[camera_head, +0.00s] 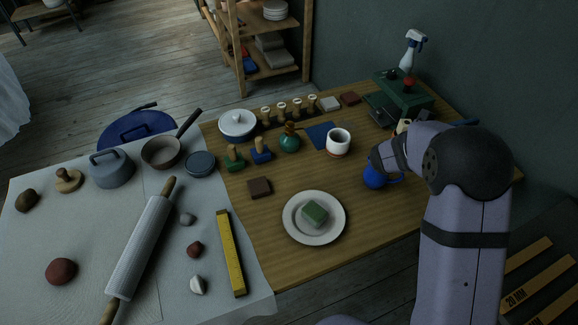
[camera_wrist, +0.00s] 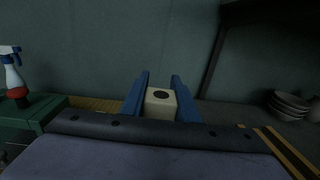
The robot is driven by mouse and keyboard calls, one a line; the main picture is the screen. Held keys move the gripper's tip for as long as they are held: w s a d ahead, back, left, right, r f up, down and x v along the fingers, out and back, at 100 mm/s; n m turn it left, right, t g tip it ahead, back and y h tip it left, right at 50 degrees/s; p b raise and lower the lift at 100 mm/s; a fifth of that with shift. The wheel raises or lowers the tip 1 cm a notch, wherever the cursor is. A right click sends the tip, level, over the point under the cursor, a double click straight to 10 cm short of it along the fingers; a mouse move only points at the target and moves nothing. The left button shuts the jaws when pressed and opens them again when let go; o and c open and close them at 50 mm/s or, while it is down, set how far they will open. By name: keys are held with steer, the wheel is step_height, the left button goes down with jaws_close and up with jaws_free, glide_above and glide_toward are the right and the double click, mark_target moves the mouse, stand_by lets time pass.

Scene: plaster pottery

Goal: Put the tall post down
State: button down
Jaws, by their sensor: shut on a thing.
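My gripper (camera_wrist: 160,84) shows in the wrist view as two blue fingers, shut on a cream block-like piece with a dark round hole in its end, which I take to be the tall post (camera_wrist: 161,104). Only this end of the post shows; its full length and its base are hidden. In the head view my arm covers most of the gripper and the post at the right of the wooden table (camera_head: 262,222). I cannot tell whether the post touches the table.
The green toolbox (camera_head: 409,97) with a spray bottle (camera_head: 409,58) stands behind the arm, near the wall. A blue mug (camera_head: 375,178), white cup (camera_head: 338,142) and plate (camera_head: 335,236) stand left of the arm. Bare wood lies around the plate.

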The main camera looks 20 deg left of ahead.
step_height(320, 180, up, 4)
steer(key=s+a+n+t+y+b, duration=0.1)
steer(key=a+n+t+y+b, duration=0.3)
steer(key=a, duration=1.3)
steer(key=s+a+n+t+y+b, duration=0.1)
steer(key=a+n+y, duration=0.35)
steer(key=a, duration=1.35)
steer(key=s+a+n+y+b, duration=0.25)
steer(key=s+a+y, duration=0.35)
steer(key=s+a, duration=0.6)
steer(key=s+a+n+y+b, duration=0.25)
steer(key=s+a+y, duration=0.5)
steer(key=a, duration=0.85)
step_height(320, 180, down, 15)
steer(key=h, duration=0.1)
steer(key=shift+s+d+h, duration=0.2)
steer(key=shift+s+h, duration=0.15)
steer(key=shift+h, duration=0.05)
steer(key=shift+r+n, duration=0.1)
steer(key=shift+n, duration=0.15)
